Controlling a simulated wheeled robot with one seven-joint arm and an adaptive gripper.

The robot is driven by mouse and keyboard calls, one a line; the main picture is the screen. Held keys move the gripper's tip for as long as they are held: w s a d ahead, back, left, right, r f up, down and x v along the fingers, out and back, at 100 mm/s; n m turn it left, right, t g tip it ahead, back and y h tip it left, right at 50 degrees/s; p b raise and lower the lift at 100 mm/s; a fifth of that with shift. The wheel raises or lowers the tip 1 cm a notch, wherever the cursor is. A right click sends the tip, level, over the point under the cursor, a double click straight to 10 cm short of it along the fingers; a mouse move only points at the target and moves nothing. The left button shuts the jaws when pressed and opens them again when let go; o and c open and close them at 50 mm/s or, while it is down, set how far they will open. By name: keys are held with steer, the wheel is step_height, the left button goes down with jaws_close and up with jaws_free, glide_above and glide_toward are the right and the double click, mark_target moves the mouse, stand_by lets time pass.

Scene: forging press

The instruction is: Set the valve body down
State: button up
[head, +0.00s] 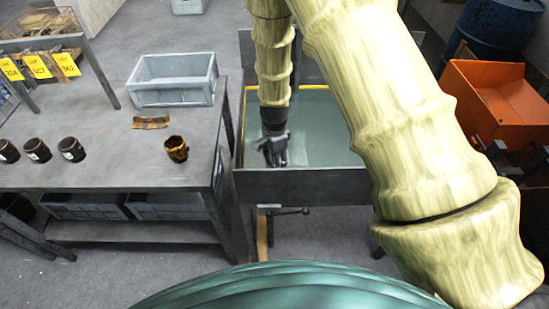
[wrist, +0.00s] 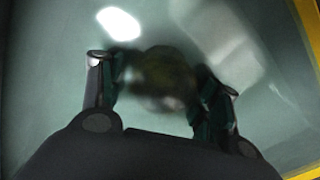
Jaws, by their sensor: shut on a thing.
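My gripper (head: 275,150) points down inside a grey-walled tank (head: 300,187) with a flat grey-green liquid-like surface. In the wrist view my gripper (wrist: 162,88) has its fingers shut on a dark, rounded, brownish thing, which I take to be the valve body (wrist: 165,72). It is blurred and dim, so its details are unclear. In the head view the fingers hide it. I cannot tell whether it touches the surface or the tank floor.
A grey table (head: 110,177) stands left of the tank. It carries a grey crate (head: 174,95), a brown-yellow cup-like part (head: 176,149), a flat brown piece (head: 151,122) and dark labelled cylinders (head: 71,149). An orange bin (head: 490,105) and blue drum (head: 495,35) stand right.

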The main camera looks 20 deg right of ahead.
steer(key=o, duration=1.3)
steer(key=shift+r+b, duration=0.95)
steer(key=shift+r, duration=5.15)
